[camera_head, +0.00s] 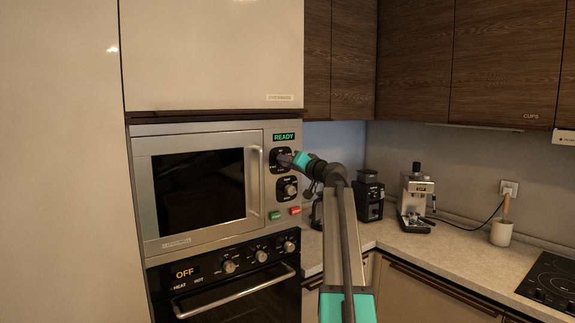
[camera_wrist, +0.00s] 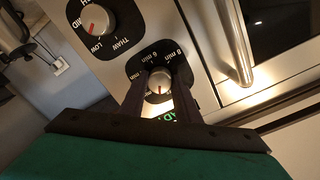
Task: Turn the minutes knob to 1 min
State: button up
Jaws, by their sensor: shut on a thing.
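The microwave (camera_head: 200,187) is built into the cabinet, and its display (camera_head: 285,137) reads READY. The minutes knob (camera_wrist: 158,78) is a round silver knob on a black plate with labels such as 6 min and 8 min. It is the upper knob, partly covered by my gripper (camera_head: 285,159) in the head view. In the wrist view my gripper (camera_wrist: 160,92) has one finger on each side of the knob and is shut on it. A red mark on the knob points toward the bottom of the wrist view. The label at that mark is hidden.
The power knob (camera_head: 287,189) sits below, also in the wrist view (camera_wrist: 96,19). Green (camera_head: 274,215) and red (camera_head: 295,210) buttons are under it. The door handle (camera_head: 254,182) is close left. The oven (camera_head: 225,283) shows OFF. A grinder (camera_head: 369,196) and coffee machine (camera_head: 415,200) stand on the counter.

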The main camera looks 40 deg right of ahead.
dwell(0.4)
jog(key=o, duration=1)
jog(key=shift+o, duration=0.2)
jog(key=shift+s, duration=0.1)
jog(key=s+a+b, duration=0.1)
jog(key=s+b, duration=0.2)
jog(key=s, duration=1)
jog(key=shift+s+a+b, duration=0.2)
jog(key=shift+s+b, duration=0.1)
